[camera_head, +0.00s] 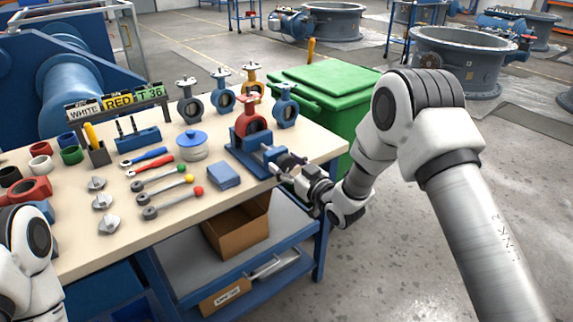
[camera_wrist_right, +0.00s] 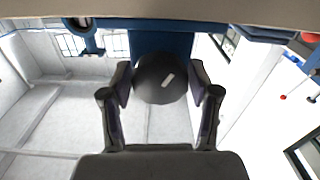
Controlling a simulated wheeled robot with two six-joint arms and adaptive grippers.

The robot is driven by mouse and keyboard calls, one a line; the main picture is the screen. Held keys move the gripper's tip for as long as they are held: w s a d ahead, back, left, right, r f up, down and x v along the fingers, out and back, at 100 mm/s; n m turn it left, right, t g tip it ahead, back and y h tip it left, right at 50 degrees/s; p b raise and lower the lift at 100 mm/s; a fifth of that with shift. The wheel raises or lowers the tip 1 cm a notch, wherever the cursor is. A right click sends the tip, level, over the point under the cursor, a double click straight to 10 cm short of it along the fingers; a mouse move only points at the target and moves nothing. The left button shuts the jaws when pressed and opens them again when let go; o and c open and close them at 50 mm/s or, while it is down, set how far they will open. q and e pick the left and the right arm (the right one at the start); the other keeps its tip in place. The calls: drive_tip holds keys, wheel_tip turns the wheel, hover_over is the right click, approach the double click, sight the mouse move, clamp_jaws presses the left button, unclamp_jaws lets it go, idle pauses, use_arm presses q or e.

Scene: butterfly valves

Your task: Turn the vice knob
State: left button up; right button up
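The blue vice (camera_head: 246,154) stands at the right edge of the workbench, with a red valve body (camera_head: 251,122) held upright in it. My right gripper (camera_head: 281,169) reaches the vice's front end from the right. In the right wrist view, the dark round vice knob (camera_wrist_right: 160,79), with a pale mark on its face, lies between the two fingers of my right gripper (camera_wrist_right: 162,82). The fingers are close to both sides of the knob; I cannot tell whether they touch it. My left arm shows at the lower left, but its gripper is out of view.
The workbench (camera_head: 130,236) holds several valve bodies (camera_head: 188,104) at the back, tools, a blue-lidded pot (camera_head: 192,147) and a blue block (camera_head: 223,177) beside the vice. A green bin (camera_head: 332,95) stands behind the bench. Open floor lies to the right.

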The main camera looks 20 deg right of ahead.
idle(0.3)
drive_tip(key=v, duration=1.2)
